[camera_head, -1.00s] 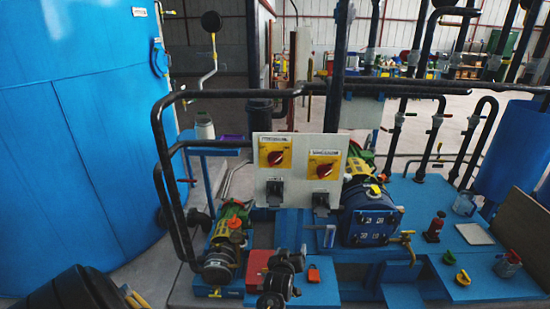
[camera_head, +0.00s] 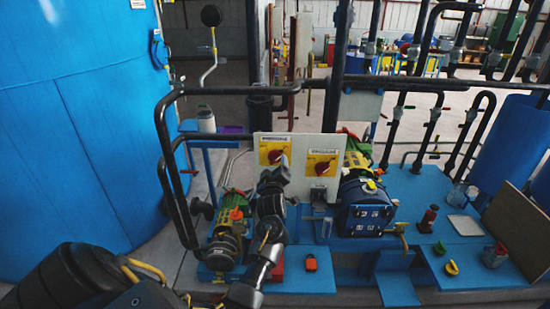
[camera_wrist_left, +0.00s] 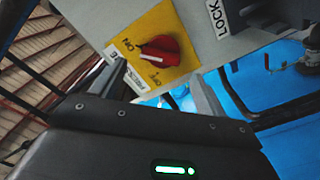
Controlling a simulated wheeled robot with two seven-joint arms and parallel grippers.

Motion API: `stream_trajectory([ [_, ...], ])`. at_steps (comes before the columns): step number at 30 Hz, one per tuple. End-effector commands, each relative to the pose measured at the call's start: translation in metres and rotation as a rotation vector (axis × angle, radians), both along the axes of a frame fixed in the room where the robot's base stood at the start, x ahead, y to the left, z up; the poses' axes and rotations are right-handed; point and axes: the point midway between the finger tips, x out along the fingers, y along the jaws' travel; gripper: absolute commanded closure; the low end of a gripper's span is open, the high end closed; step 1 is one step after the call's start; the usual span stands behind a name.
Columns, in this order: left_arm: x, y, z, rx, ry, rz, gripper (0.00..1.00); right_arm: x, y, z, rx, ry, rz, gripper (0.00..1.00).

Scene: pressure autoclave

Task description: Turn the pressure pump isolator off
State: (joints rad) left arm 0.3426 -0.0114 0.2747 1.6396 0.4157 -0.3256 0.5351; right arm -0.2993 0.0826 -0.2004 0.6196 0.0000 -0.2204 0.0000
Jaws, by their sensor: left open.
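A pale control panel (camera_head: 297,190) carries two yellow isolator plates with red rotary knobs. The left knob (camera_head: 275,156) appears to be the pressure pump's, though its label is small; the right knob (camera_head: 322,168) has a similar plate. My left gripper (camera_head: 277,172) is just in front of the panel, below the left knob, partly hiding the lower panel. In the left wrist view the red knob (camera_wrist_left: 160,48) with a white pointer mark sits on a yellow plate marked ON and OFF. The open left gripper (camera_wrist_left: 162,84) is near it, apparently not touching. My right gripper is out of view.
A large blue tank (camera_head: 75,130) stands at the left. Black pipes (camera_head: 165,150) run beside and behind the panel. A blue motor (camera_head: 366,205) and an orange padlock-like item (camera_head: 311,262) are near it. A LOCK label (camera_wrist_left: 217,18) is on the panel.

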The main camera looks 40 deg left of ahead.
Motion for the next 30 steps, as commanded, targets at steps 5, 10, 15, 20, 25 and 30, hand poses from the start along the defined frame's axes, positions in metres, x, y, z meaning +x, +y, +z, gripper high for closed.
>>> stream_trajectory([
  [5,0.024,0.018,0.002,0.0,0.002,0.0,0.25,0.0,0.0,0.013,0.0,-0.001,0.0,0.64],
  [10,0.036,0.027,0.001,0.0,0.001,-0.001,0.25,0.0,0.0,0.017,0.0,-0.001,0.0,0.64],
  [15,0.04,0.03,0.0,0.0,0.001,-0.001,0.25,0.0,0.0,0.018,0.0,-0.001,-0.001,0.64],
  [20,0.04,0.03,-0.001,0.0,0.001,-0.001,0.25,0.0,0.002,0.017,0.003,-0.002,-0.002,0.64],
  [25,0.04,0.03,-0.001,0.0,0.001,-0.001,0.39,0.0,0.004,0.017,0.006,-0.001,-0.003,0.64],
  [30,0.04,0.03,-0.001,0.0,0.0,-0.001,0.61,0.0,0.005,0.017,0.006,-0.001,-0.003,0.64],
])
